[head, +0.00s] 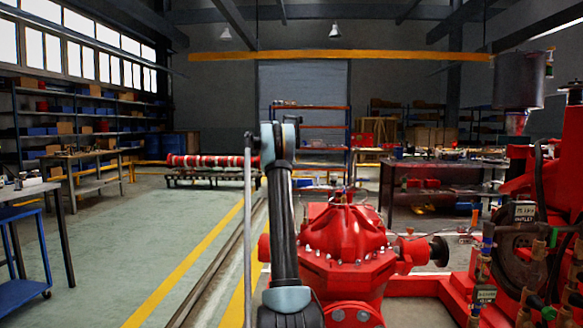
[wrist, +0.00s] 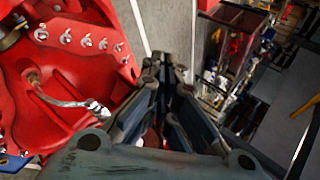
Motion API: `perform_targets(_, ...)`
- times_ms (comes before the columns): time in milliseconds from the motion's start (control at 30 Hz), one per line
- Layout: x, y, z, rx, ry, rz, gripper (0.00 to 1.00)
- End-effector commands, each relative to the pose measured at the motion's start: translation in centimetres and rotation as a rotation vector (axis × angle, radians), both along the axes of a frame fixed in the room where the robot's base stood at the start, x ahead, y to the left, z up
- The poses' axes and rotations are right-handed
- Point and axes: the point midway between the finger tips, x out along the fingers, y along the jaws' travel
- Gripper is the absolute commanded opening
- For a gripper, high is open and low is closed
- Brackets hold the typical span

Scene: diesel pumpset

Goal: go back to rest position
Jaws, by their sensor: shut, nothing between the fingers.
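My gripper (wrist: 170,95) shows in the wrist view with its fingers closed together and nothing between them. It is close to the red pump casing (wrist: 75,85), which fills the left of that view. I cannot tell whether it touches the casing. In the head view my arm rises at the centre, in front of the red pump (head: 340,245), and hides part of it. The gripper itself does not show clearly in the head view.
Red engine parts with valves and tags (head: 510,240) stand at the right. A dark workbench (head: 435,180) is behind the pump. A blue cart (head: 25,220) stands at the left edge. The green floor (head: 130,240) between cart and pump is clear.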

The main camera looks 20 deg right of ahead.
Motion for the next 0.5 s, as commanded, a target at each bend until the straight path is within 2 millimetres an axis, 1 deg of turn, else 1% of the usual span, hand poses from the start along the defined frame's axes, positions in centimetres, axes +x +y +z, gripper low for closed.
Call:
perform_targets(333,-0.3,0.3,0.1,-0.001,0.005,0.008,0.00)
perform_targets(433,-1.3,1.0,0.5,-0.007,0.033,0.035,0.00)
perform_targets(500,-2.6,1.9,1.0,-0.014,0.067,0.071,0.00)
